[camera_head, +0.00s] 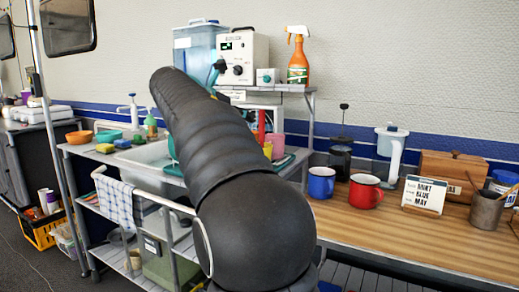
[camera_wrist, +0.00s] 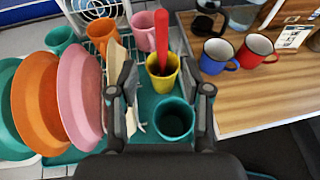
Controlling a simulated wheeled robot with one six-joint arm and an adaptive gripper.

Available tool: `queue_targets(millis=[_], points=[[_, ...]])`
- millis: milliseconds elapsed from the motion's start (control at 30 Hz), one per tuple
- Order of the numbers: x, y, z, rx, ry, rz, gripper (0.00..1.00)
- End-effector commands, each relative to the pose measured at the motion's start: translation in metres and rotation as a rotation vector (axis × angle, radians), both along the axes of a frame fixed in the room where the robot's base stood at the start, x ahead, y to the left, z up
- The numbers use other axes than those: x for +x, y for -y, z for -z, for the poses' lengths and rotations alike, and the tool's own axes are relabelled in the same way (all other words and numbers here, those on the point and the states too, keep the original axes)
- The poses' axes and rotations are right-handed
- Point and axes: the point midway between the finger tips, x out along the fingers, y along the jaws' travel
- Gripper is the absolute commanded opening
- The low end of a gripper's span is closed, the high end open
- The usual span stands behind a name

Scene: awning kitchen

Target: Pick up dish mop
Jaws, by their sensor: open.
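In the wrist view, a long red handle (camera_wrist: 161,36) rises from a yellow cup (camera_wrist: 163,84). The cup hides its lower end, so I cannot tell for sure that it is the dish mop. It also shows in the head view (camera_head: 262,126), just right of my arm. My gripper (camera_wrist: 166,80) is open, with one finger left and one right of the yellow cup in the picture. Nothing is held between the fingers. A teal cup (camera_wrist: 174,120) shows between them, nearer the wrist. In the head view my arm hides the gripper.
Pink (camera_wrist: 79,92), orange (camera_wrist: 35,105) and teal plates stand upright in a rack on the left. Orange (camera_wrist: 101,38) and pink cups (camera_wrist: 143,32) stand behind. Blue (camera_head: 321,182) and red mugs (camera_head: 365,191) stand on the wooden counter (camera_head: 400,236) at right.

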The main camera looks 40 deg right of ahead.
Motion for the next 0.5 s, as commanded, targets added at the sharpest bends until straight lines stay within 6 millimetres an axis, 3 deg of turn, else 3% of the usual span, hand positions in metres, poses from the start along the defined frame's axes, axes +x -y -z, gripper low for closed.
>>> queue_targets(millis=[200,500], points=[[0.008,0.034,0.014,0.001,0.0,0.001,0.49],[0.011,0.049,0.02,0.001,0.002,0.0,0.49]])
